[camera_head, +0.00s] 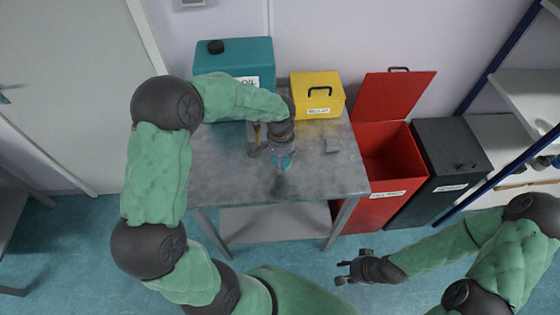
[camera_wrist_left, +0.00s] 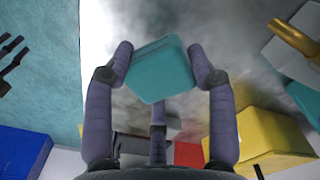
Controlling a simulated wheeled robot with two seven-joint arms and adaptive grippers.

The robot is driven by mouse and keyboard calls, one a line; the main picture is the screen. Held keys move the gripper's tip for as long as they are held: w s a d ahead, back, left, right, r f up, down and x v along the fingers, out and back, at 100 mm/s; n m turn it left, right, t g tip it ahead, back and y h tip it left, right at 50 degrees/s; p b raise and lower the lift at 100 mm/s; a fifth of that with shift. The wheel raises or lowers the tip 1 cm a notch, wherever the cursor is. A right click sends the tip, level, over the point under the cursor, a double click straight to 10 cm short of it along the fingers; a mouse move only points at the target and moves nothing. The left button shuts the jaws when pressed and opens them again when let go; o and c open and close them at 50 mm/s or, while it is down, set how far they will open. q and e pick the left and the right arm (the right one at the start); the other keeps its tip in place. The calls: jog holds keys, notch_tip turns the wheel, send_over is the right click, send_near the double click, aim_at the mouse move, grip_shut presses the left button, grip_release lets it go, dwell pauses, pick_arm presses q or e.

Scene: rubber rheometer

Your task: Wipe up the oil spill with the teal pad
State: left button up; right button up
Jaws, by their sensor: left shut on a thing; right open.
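The teal pad (camera_wrist_left: 160,70) is gripped between the fingers of my left gripper (camera_wrist_left: 163,66) in the left wrist view. In the head view my left gripper (camera_head: 281,152) points down over the grey metal table (camera_head: 225,180), and a bit of the pad (camera_head: 283,162) shows below it. I cannot tell whether the pad touches the tabletop. The tabletop has mottled darker patches, and I cannot make out a clear oil spill edge; the gripper and arm cover part of it. My right gripper (camera_head: 347,272) is open and empty, low in front of the table.
A teal oil container (camera_head: 215,62) and a yellow box (camera_head: 318,84) stand at the table's back. A red bin (camera_head: 390,155) with raised lid and a closed dark grey bin (camera_head: 455,150) stand right of the table.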

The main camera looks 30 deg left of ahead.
pick_arm(q)
jog(key=shift+s+r+p, duration=0.1)
jog(key=shift+r+p, duration=0.5)
jog(key=shift+r, duration=0.55)
